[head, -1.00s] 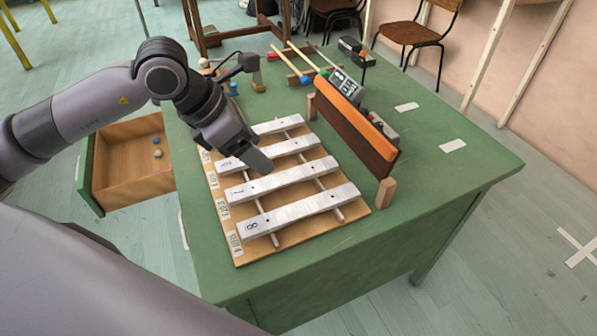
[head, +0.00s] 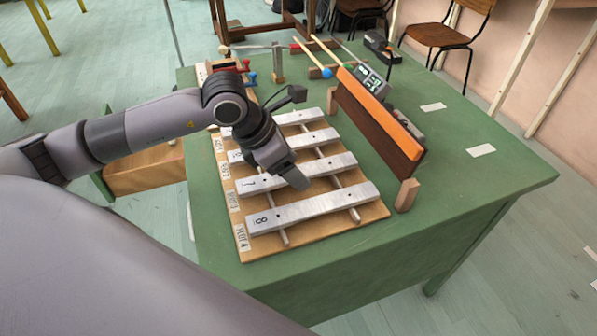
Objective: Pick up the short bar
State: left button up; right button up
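Several silver metal bars lie side by side on a wooden board (head: 372,213) with paper slot labels along its left edge. The nearest bar (head: 315,209) is marked 8, and the one behind it (head: 335,165) is marked 7. Behind these are another bar (head: 316,138) and the farthest bar (head: 302,116), which looks shortest; my arm partly covers their left parts. My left gripper (head: 298,181) points down over the middle of bar 7, hiding part of it. I cannot tell whether its fingers are apart or whether it touches the bar. My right gripper is not in view.
A dark plank with an orange strip (head: 375,115) stands on edge right of the board, between wooden blocks (head: 406,195). Mallets (head: 312,60) and small devices (head: 371,81) lie at the back. An open drawer (head: 150,172) juts out at left.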

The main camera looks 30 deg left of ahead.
pick_arm(q)
jog(key=c, duration=1.2)
grip_shut()
jog(key=shift+r, duration=0.15)
